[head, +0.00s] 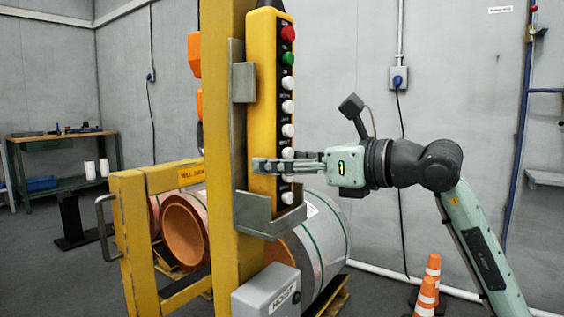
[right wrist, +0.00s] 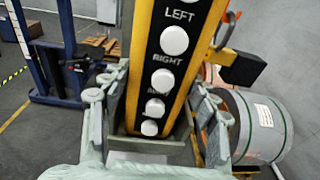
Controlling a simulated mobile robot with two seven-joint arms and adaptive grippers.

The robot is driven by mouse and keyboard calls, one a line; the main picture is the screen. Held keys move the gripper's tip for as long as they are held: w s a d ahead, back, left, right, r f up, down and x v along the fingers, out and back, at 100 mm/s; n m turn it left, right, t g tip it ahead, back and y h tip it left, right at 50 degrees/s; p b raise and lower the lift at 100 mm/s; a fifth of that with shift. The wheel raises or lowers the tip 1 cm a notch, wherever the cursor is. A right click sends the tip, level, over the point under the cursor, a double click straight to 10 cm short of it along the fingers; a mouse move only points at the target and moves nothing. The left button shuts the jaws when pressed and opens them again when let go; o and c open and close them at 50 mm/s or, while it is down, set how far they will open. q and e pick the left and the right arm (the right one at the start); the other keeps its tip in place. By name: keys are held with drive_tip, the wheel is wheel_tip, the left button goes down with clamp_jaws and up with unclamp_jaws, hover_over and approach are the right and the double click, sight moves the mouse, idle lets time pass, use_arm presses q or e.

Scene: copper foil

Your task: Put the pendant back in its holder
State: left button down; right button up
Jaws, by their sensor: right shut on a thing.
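The pendant (head: 262,125) is a long yellow box with a black face and red, green and white buttons, upright against the yellow post. Its lower end is at the grey metal holder (head: 268,222) and appears to be inside the bottom cup; the holder's front lip hides the very bottom. My right gripper (head: 275,165) is shut around the pendant's lower part, reaching in from the right. In the right wrist view the fingers flank the pendant (right wrist: 142,60), with the holder's grey cup (right wrist: 150,146) around its lower end. My left gripper is not in view.
The yellow post (head: 217,140) and a yellow rail frame (head: 130,205) stand at the left. A grey box (head: 266,293) sits low on the post. Large copper foil coils (head: 318,245) lie behind. A workbench (head: 65,150) is far left.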

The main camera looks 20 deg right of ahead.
drive_tip(key=shift+r, duration=0.15)
drive_tip(key=o, duration=1.9)
drive_tip(key=shift+c, duration=0.2)
drive_tip(key=shift+o, duration=0.2)
